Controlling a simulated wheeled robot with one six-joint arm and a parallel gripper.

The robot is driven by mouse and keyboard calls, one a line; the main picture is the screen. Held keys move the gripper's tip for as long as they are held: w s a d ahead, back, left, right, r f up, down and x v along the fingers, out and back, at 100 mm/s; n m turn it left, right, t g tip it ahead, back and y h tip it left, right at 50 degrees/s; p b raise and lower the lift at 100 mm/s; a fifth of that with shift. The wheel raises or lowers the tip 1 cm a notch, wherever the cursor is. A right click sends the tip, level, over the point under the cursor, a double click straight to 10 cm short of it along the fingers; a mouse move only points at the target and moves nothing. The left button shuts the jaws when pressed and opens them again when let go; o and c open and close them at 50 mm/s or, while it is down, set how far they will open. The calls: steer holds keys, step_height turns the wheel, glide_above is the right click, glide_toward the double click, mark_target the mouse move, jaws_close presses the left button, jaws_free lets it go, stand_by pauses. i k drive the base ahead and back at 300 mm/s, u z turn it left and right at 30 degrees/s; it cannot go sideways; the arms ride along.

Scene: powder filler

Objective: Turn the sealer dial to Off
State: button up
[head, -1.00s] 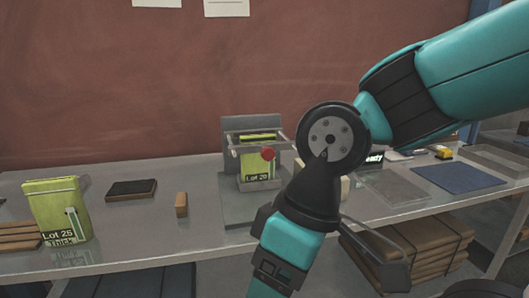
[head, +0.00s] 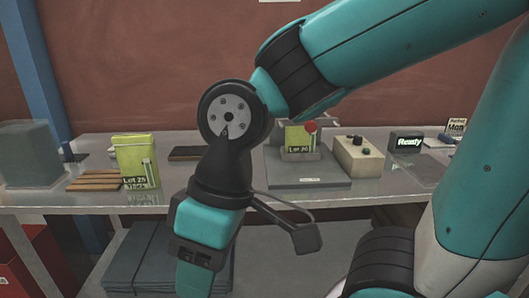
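The sealer (head: 275,162) stands on the bench right of centre, a grey stand with a red ball knob (head: 310,127) and a green Lot 20 pouch (head: 296,138) in it. Just right of it is a beige box (head: 345,153) with black knobs on top, among them a round dial (head: 366,151). The dial's setting is too small to read. A black display (head: 406,143) beside the box reads "Ready". My arm crosses the view in front of the bench, left of the sealer. My gripper's fingers do not show, so their state is hidden.
A green Lot 25 pouch (head: 130,156) stands on the left of the bench, near brown slats (head: 92,182) and a dark block (head: 186,153). A grey translucent bin (head: 30,155) is at the far left. Folded grey sheets (head: 140,260) lie below the bench.

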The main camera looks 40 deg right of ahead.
mark_target(357, 140)
steer(key=u, duration=0.25)
steer(key=k, duration=0.15)
steer(key=z, duration=3)
steer(key=i, duration=0.8)
steer(key=u, duration=1.35)
